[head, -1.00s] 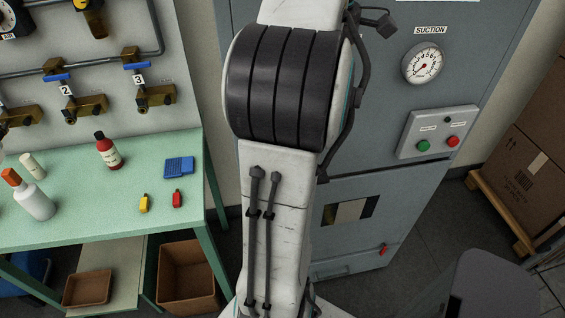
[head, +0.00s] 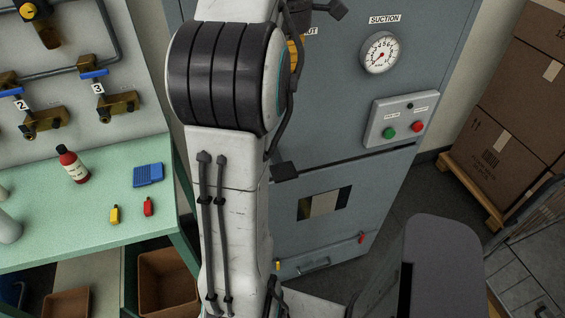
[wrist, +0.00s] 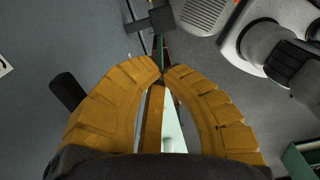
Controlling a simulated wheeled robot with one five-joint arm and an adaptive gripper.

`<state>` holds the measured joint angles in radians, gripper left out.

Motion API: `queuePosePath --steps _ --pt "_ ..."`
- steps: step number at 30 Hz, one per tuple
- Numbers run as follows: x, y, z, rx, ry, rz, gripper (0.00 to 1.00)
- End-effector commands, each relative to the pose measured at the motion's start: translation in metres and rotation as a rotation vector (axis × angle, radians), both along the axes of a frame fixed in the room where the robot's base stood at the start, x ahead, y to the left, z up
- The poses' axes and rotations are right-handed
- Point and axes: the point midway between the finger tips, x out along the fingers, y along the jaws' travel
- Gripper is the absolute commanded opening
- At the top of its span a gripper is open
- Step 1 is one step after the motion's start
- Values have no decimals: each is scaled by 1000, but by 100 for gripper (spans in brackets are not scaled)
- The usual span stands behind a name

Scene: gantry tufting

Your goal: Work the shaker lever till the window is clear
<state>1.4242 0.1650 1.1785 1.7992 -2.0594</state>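The grey cabinet (head: 335,100) stands behind my arm. Its small window (head: 323,204) shows dark areas and a tan patch. A dark grip-like piece (head: 285,171) juts out beside my arm; I cannot tell whether it is the shaker lever. In the wrist view a black cylindrical grip (wrist: 68,92) stands left of my gripper (wrist: 163,72), apart from it. The gripper's yellow fingers meet at the tips, with nothing seen held. In the head view only a yellow bit of it (head: 295,52) shows; my arm hides the rest.
The suction gauge (head: 382,53) and a panel with green and red buttons (head: 403,118) are on the cabinet. A green bench (head: 90,225) with bottles is at left. Boxes on a pallet (head: 475,200) stand at right. Floor shows between cabinet and pallet.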

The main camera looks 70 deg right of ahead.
Motion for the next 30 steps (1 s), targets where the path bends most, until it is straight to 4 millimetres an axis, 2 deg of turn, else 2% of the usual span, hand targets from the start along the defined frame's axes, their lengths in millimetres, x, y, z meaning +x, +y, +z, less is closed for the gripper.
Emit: queuePosePath --steps 8,30 --pt "0 1 -36 2 0 0 0" --pt "0 1 -170 4 1 0 0"
